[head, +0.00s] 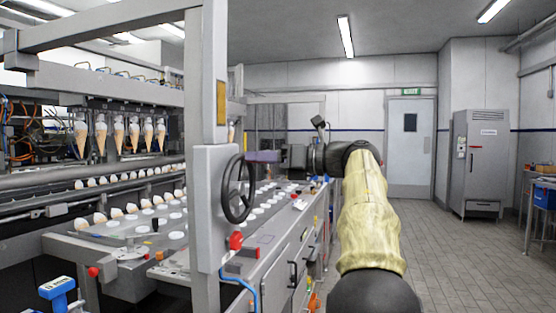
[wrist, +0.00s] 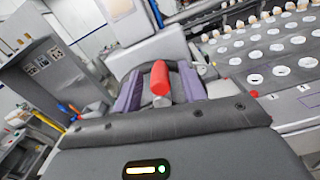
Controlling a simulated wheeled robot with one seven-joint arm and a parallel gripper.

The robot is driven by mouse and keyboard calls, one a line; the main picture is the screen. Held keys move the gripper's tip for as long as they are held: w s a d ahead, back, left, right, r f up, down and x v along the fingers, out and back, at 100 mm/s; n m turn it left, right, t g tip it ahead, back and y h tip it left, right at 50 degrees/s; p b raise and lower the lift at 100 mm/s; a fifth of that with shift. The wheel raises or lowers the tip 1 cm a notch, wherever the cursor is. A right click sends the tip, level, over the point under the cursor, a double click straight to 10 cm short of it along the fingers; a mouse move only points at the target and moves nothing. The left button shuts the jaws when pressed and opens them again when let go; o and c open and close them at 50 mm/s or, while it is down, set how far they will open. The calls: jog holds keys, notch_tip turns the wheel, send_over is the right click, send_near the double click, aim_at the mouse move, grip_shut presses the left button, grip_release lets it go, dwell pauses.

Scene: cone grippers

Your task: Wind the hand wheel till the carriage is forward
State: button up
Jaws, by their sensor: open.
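The black hand wheel (head: 227,192) stands upright on the side of a grey housing on the machine's front post in the head view. My gripper (head: 262,157) is at the wheel's upper right, with its purple fingers pointing left at the rim. In the wrist view my gripper (wrist: 160,92) is open, with one purple finger on each side of a red handle (wrist: 160,78). Whether the fingers touch the handle cannot be told. In the head view the handle is hidden. A row of cones (head: 118,135) hangs from holders at the back left; which part is the carriage is unclear.
A plate with rows of white-ringed holes (head: 265,208) lies behind the post. A grey cabinet (head: 480,160) stands far right. The tiled floor (head: 440,240) right of my arm is clear.

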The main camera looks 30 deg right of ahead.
jog(key=p+v, duration=0.1)
jog(key=v, duration=1.6)
jog(key=shift+r, duration=0.1)
